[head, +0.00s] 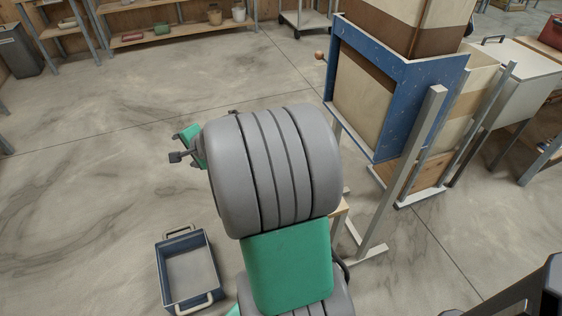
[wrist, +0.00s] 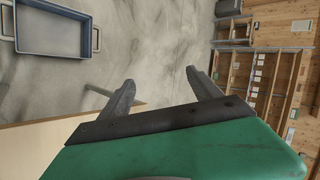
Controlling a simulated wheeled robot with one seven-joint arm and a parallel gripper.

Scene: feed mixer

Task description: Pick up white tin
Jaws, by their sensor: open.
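I cannot pick out a white tin for certain in either view. My gripper (wrist: 159,80) is open in the wrist view, its two dark fingers apart with nothing between them but a view of the floor. In the head view, my large grey and green arm links fill the middle and hide most of the gripper and what lies under it. Only part of the gripper's dark end shows at their left side.
A blue tray (head: 161,273) with two handles rests on the floor, also visible in the wrist view (wrist: 52,53). A blue-framed wooden hopper (head: 385,115) stands at right. A pale wooden surface (wrist: 35,150) lies close below my gripper. Shelves (head: 170,38) line the back; open floor lies left.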

